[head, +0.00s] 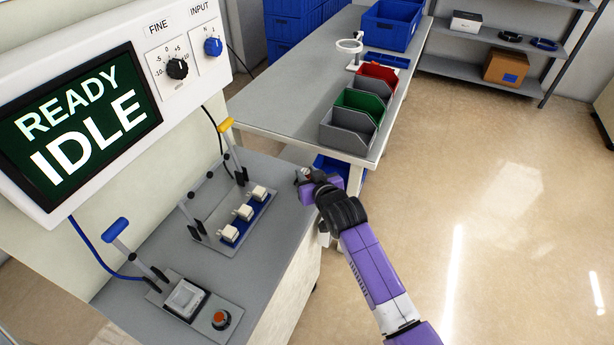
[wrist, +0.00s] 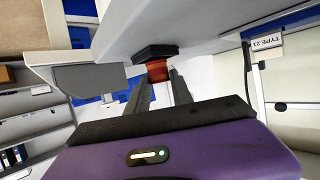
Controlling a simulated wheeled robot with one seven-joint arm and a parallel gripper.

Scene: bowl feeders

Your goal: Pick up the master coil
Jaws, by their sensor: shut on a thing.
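The master coil shows in the wrist view as a red-orange body (wrist: 157,71) with a wider black end piece. My gripper (wrist: 160,82) is shut on it, with one dark finger on each side of the red part. In the head view my gripper (head: 306,179) is by the right edge of the grey bench (head: 262,275), near its back corner. Only a small bit of the coil shows there, mostly hidden by the gripper. The black end is close to the grey surface in the wrist view; I cannot tell whether they touch.
A fixture with several cream blocks (head: 244,212) stands left of my gripper. A lever unit with a red button (head: 221,319) is at the bench front. Grey, green (head: 360,105) and red bins (head: 378,77) sit on the table behind. Open floor (head: 490,210) lies right.

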